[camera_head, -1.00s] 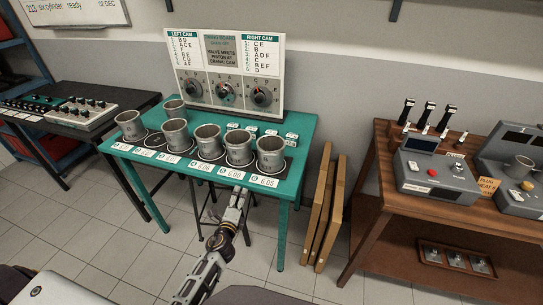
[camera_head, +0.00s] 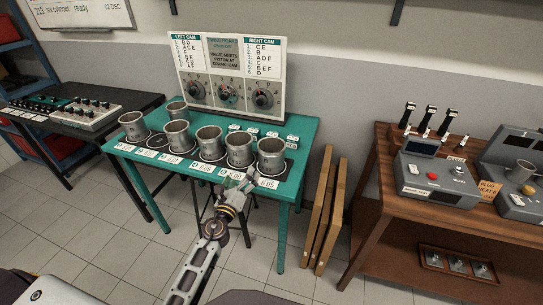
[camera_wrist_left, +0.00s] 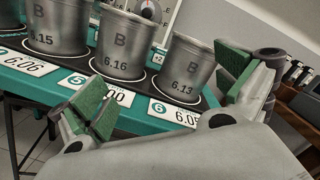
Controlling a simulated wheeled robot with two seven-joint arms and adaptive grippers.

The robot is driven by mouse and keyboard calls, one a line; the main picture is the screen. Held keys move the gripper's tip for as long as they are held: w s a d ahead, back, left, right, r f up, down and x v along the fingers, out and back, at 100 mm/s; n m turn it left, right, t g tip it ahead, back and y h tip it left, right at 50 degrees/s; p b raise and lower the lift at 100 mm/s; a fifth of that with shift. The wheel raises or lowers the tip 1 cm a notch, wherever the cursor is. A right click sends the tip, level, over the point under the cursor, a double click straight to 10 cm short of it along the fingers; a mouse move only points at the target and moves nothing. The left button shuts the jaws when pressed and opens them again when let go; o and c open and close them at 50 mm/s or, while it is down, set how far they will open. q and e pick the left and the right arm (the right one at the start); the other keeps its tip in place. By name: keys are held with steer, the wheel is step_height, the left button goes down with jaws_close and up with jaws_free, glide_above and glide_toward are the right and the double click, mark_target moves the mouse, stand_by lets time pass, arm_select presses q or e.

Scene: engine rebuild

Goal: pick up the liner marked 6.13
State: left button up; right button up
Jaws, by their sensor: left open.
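The liner marked 6.13 (camera_wrist_left: 187,68) is a grey metal cup, marked B, upright on a dark round pad behind the 6.05 card (camera_wrist_left: 175,113). In the head view it is the rightmost liner (camera_head: 271,155) in the front row on the green table (camera_head: 297,165). My left gripper (camera_head: 240,184) is at the table's front edge, just in front of this liner. In the left wrist view its green-padded fingers (camera_wrist_left: 163,78) are spread wide, with nothing between them. The liner stands beyond them, apart from the pads.
The liner marked 6.16 (camera_wrist_left: 122,45) stands close to the left of 6.13, then the one marked 6.15 (camera_wrist_left: 62,28). More liners stand farther left. A cam board (camera_head: 228,75) rises at the table's back. Brown panels (camera_head: 322,212) lean right of the table.

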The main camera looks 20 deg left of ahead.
arm_select(q)
steer(key=shift+w+d+m+g+h, duration=0.25)
steer(key=shift+d+m+h, duration=0.4)
steer(key=shift+m, duration=1.05)
steer(key=shift+w+d+m+g+h, duration=0.2)
steer(key=shift+d+m+h, duration=0.5)
steer(key=shift+m, duration=1)
steer(key=shift+w+d+m+g+h, duration=0.25)
steer(key=shift+d+m+h, duration=0.4)
steer(key=shift+m, duration=1.05)
arm_select(e)
steer(key=shift+s, duration=0.6)
arm_select(q)
steer(key=shift+w, duration=0.1)
arm_select(e)
steer(key=shift+w, duration=0.25)
arm_select(q)
steer(key=shift+w, duration=0.1)
arm_select(e)
steer(key=shift+w, duration=0.1)
